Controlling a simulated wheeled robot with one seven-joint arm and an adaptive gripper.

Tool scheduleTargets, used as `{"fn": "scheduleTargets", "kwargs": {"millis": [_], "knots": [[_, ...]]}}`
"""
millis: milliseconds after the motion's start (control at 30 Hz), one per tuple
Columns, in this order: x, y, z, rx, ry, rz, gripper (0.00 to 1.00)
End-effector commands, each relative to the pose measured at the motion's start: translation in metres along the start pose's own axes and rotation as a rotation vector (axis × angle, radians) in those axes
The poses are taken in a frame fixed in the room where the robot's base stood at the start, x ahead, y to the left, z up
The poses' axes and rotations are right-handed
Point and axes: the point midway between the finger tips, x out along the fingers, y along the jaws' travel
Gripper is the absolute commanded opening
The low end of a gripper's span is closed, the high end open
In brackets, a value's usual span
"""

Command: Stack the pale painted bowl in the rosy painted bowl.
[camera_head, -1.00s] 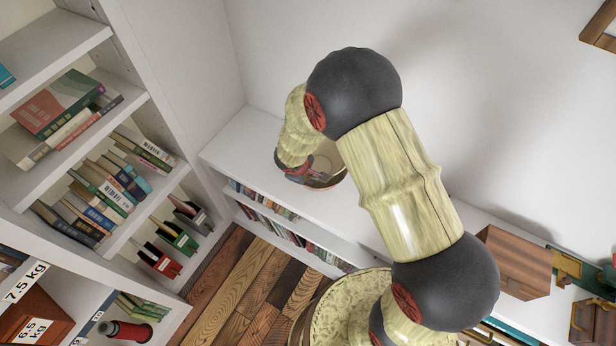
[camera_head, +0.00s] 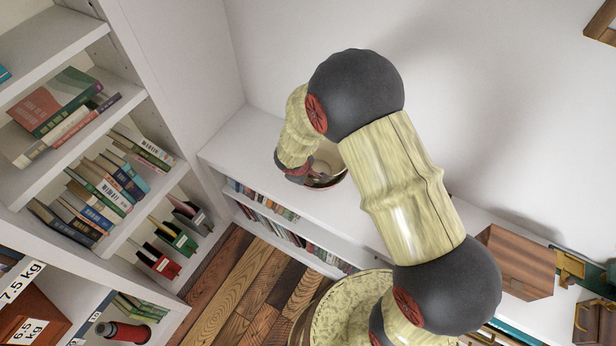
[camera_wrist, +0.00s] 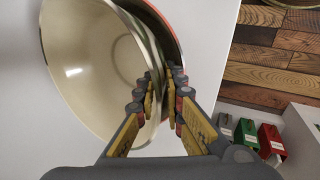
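The pale painted bowl (camera_wrist: 92,60) shows its cream inside in the wrist view. The rosy painted bowl (camera_wrist: 172,32) shows as an orange-red curved edge behind and to the right of it. My gripper (camera_wrist: 163,90) straddles the pale bowl's rim, one finger over its inside and the other outside. The fingertips are close together, but whether they press on the wall is unclear. In the head view the pale bowl (camera_head: 329,158) is on or just above the white shelf top, partly hidden by my arm. The fingers hide where the bowls meet.
The white low bookcase (camera_head: 248,141) has clear top around the bowls. A tall bookcase (camera_head: 160,80) stands close on the left. A wooden box (camera_head: 518,262) is farther right. A round patterned surface (camera_head: 325,315) shows at the bottom, over the plank floor (camera_head: 235,285).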

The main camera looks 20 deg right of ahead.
Motion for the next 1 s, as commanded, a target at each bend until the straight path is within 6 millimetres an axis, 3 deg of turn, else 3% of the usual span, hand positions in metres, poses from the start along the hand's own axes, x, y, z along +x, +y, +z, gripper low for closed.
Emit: {"fn": "scheduleTargets", "kwargs": {"millis": [300, 500, 800, 1000], "knots": [[-0.001, 0.000, 0.001, -0.001, -0.001, -0.002, 0.12], [-0.015, 0.006, 0.000, -0.001, -0.001, -0.001, 0.12], [-0.082, 0.006, -0.001, -0.001, 0.004, 0.001, 0.12], [-0.115, 0.005, -0.001, 0.000, 0.003, 0.001, 0.12]]}}
